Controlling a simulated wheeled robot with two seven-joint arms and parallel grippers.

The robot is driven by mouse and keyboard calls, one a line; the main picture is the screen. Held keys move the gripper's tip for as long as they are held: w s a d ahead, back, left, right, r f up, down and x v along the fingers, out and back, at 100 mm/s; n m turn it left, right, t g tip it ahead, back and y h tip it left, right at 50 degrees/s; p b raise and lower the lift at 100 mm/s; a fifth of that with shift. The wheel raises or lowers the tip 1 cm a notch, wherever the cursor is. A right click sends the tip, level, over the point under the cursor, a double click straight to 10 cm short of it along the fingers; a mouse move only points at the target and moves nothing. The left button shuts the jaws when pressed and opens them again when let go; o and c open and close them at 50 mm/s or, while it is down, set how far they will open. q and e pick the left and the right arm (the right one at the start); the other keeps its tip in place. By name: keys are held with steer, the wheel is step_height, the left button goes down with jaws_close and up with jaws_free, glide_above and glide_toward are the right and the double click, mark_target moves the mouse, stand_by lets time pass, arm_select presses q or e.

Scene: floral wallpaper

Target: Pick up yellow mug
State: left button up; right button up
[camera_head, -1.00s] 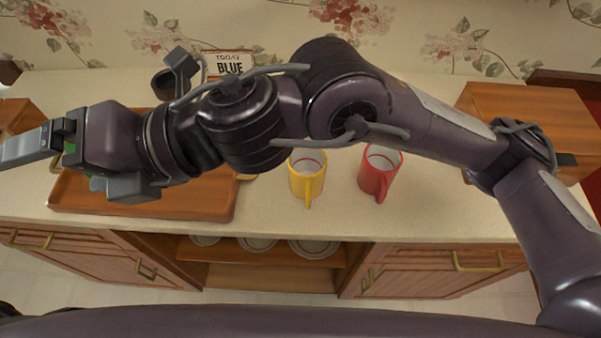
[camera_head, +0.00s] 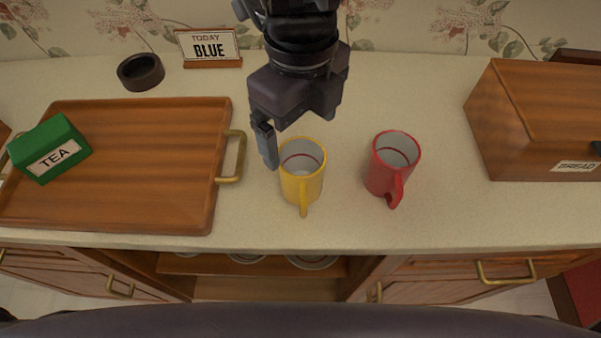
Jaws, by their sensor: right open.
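The yellow mug (camera_head: 293,190) stands upright on the counter, its handle toward the front edge. Its open top shows a pale inside with a dark red ring. My right gripper (camera_head: 272,150) comes down from the top of the picture and is open. One finger shows at the mug's upper left rim; the other is hidden. I cannot tell whether the visible finger touches the mug. Nothing shows held in the gripper. My left gripper is not in view.
A red mug (camera_head: 379,176) stands right of the yellow one. A wooden tray (camera_head: 150,150) with a green TEA box (camera_head: 50,143) lies left. A dark ring (camera_head: 140,72), a TODAY BLUE sign (camera_head: 210,47) and a bread box (camera_head: 535,120) stand around. The counter (camera_head: 450,215) is clear at front right.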

mark_target(303, 158)
step_height(303, 158, down, 7)
steer(key=shift+s+d+r, duration=0.1)
steer(key=shift+s+d, duration=0.05)
steer(key=c, duration=1.3)
steer(key=shift+o, duration=0.2)
steer(key=shift+r, duration=0.1)
step_height(303, 158, up, 20)
steer(key=p, duration=0.3)
